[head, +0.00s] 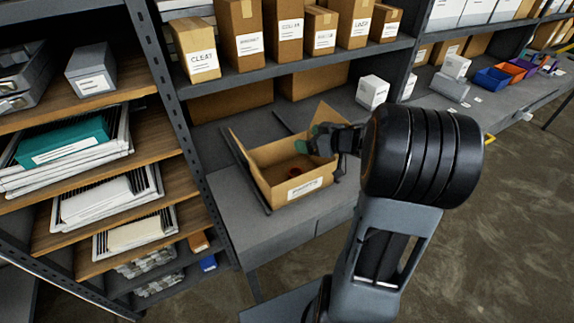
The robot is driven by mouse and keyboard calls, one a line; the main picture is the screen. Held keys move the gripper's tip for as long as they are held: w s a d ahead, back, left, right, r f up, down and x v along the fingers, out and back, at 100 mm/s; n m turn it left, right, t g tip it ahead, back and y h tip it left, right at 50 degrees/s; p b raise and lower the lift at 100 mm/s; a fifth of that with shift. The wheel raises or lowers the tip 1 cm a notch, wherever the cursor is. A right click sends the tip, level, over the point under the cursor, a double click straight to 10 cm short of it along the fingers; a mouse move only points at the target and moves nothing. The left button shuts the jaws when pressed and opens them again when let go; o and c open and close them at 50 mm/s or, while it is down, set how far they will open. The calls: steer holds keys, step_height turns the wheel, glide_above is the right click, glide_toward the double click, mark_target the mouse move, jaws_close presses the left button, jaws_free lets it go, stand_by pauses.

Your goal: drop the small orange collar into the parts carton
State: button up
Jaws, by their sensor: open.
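The parts carton (281,196) is an open cardboard box with raised flaps and a white label on its front wall. It stands on a grey work surface in the middle of the head view. A small dark orange-red ring, which looks like the orange collar (294,170), lies inside on the carton's floor, partly in shadow. My gripper (314,143) is open over the carton's right back part, above and apart from the collar. I see nothing between its fingers. My wrist and arm hide the space to the right of the carton.
Labelled cardboard boxes (283,28) line the shelf above and behind the carton. A shelf rack with trays and a teal box (62,143) stands at the left. White boxes (372,91) and coloured bins (493,79) sit further right. The grey surface (235,215) left of the carton is clear.

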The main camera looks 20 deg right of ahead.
steer(key=v, duration=1)
steer(key=shift+w, duration=0.15)
steer(key=w+a+r+m+t+h, duration=0.2)
steer(key=w+r+m+h, duration=0.3)
steer(key=h, duration=0.5)
steer(key=s+a+f+g+y, duration=0.1)
steer(key=s+a+f+g, duration=0.2)
steer(key=s+a, duration=0.4)
steer(key=s+a+f+g+y, duration=0.2)
steer(key=s+a+f+g, duration=0.1)
steer(key=s+a+g, duration=0.3)
steer(key=s+a, duration=0.2)
steer(key=shift+s+a+f+m+y, duration=0.2)
steer(key=shift+s+f+m+y, duration=0.1)
steer(key=shift+m, duration=0.1)
